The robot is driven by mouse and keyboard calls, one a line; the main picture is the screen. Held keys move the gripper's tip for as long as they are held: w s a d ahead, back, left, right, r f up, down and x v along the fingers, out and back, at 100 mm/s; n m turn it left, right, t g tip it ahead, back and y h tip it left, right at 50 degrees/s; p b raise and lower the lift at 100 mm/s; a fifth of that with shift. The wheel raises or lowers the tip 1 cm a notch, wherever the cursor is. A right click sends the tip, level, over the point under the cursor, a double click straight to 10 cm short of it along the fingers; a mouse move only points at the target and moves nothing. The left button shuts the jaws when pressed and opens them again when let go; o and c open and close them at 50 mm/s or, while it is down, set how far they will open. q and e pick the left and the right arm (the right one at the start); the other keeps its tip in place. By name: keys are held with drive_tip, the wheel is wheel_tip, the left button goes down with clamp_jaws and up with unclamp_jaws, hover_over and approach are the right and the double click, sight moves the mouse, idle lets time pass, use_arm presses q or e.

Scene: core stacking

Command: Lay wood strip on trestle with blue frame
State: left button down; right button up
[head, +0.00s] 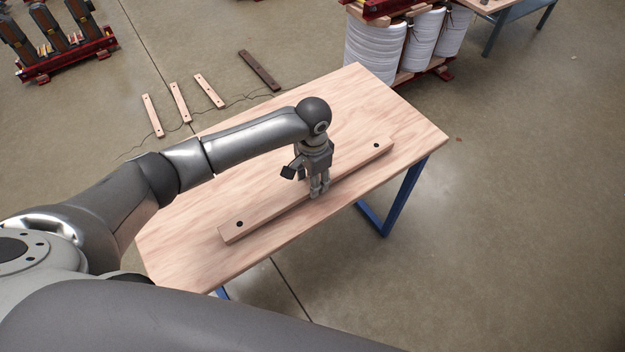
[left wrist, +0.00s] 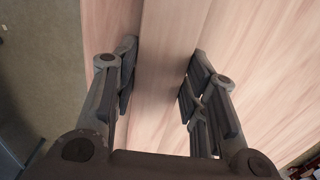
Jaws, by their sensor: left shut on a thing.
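The trestle (head: 385,105) has a pale wood top and blue legs (head: 402,200); it stands in the middle of the head view. The long wood strip (head: 268,213), with a dark hole near each end, lies lengthwise along the top; a slight gap under it cannot be ruled out. My left gripper (head: 319,192) points down at the strip's middle and is shut on it. In the left wrist view the strip (left wrist: 168,50) runs between the two fingers (left wrist: 162,80), with the trestle top (left wrist: 250,60) beneath. My right gripper is not in view.
A red rack (head: 70,55) stands at far left. Floor at right is clear.

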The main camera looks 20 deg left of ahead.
use_arm(q)
drive_tip(key=shift+f, duration=0.55)
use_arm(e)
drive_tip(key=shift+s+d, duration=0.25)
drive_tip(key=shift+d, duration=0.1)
use_arm(q)
drive_tip(key=shift+f, duration=0.15)
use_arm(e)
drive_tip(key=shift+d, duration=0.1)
use_arm(q)
drive_tip(key=c, duration=0.9)
unclamp_jaws()
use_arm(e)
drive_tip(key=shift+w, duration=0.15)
use_arm(q)
wheel_tip(320, 180, up, 12)
drive_tip(key=shift+r, duration=0.1)
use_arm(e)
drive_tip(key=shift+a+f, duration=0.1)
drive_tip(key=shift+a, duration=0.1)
